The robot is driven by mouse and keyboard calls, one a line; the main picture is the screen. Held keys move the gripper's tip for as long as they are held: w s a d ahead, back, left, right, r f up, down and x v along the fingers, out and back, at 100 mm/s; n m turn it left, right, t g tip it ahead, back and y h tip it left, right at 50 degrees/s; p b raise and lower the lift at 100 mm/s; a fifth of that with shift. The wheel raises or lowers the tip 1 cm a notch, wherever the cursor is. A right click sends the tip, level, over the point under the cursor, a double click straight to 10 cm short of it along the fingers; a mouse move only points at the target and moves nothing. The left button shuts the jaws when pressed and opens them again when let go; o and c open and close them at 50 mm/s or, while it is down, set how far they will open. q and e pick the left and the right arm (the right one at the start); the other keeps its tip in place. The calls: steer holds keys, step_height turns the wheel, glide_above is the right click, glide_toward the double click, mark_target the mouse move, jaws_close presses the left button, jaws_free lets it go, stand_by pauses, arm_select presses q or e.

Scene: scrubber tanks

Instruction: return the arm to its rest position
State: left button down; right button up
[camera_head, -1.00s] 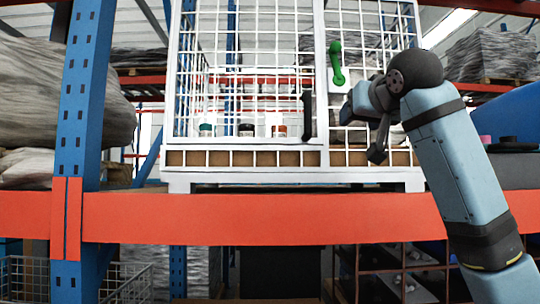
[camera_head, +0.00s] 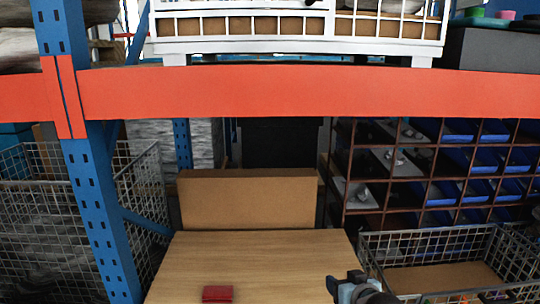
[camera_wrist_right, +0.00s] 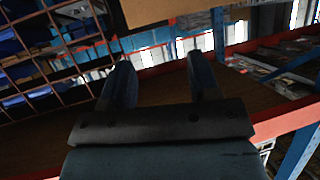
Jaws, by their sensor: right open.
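My right gripper (camera_head: 347,280) shows at the bottom edge of the head view, over the right side of a wooden tabletop (camera_head: 255,262). Only its dark front part and a bit of the arm are in the picture. In the right wrist view the same gripper (camera_wrist_right: 161,78) has its two dark fingers spread well apart, with nothing between them. My left gripper is in neither view.
A red block (camera_head: 217,294) lies on the tabletop, left of my right gripper. A cardboard box (camera_head: 248,200) stands behind. A wire basket (camera_head: 440,240) is at the right. An orange shelf beam (camera_head: 300,92) crosses above, with a white cage (camera_head: 300,46) on it.

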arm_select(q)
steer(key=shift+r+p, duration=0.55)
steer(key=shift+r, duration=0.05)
arm_select(e)
steer(key=s+f, duration=0.7)
steer(key=s, duration=0.3)
steer(key=s+d+f+g, duration=0.1)
steer(key=s+f, duration=0.5)
steer(key=s, duration=0.5)
steer(key=s+f, duration=0.7)
steer(key=s, duration=0.4)
steer(key=shift+d+f+n+g, duration=0.3)
steer(key=shift+f+n, duration=0.05)
steer(key=shift+n, duration=0.05)
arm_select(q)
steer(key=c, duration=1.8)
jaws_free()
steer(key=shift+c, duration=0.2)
arm_select(e)
steer(key=shift+w, duration=0.1)
